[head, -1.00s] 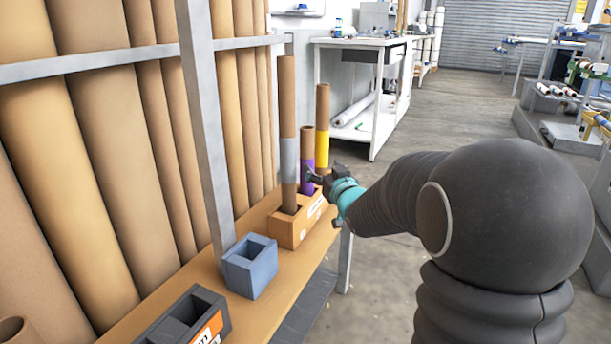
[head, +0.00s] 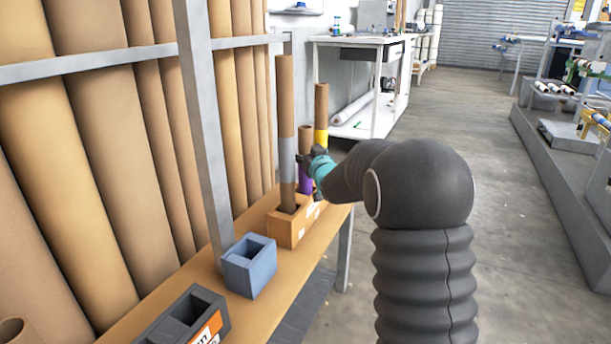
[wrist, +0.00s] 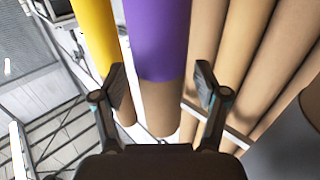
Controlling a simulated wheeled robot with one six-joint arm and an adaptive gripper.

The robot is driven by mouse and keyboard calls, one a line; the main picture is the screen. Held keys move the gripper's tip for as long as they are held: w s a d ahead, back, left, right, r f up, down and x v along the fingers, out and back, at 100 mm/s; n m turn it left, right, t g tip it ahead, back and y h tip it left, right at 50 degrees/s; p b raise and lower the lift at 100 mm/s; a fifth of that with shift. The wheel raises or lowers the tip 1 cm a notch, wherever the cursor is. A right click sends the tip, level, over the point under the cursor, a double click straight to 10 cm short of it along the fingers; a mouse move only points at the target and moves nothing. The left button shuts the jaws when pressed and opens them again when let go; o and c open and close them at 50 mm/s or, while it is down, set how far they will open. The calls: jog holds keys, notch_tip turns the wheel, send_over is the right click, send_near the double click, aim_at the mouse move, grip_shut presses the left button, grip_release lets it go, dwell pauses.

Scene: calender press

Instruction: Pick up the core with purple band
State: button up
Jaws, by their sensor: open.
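The core with the purple band (head: 305,185) stands upright in the wooden holder (head: 290,232), between a taller grey-banded core (head: 287,150) and a yellow-banded core (head: 321,135). My gripper (head: 308,160) is at its upper part in the head view and partly covers it. In the wrist view the purple band (wrist: 157,45) fills the upper middle, with the bare brown end of the core below it. The open jaws (wrist: 161,85) lie one on each side of this core in that picture. I cannot tell how deep it is between them. The yellow core (wrist: 94,35) is beside the left finger.
A blue block holder (head: 249,265) and a dark holder with an orange label (head: 187,318) stand nearer on the wooden shelf (head: 290,290). Large brown tubes lean behind a grey rail and post (head: 205,130) at left.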

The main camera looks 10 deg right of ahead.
jog(key=shift+w, duration=0.15)
grip_shut()
jog(key=shift+r, duration=0.15)
notch_tip(320, 180, up, 18)
jog(key=p, duration=0.4)
dwell(0.5)
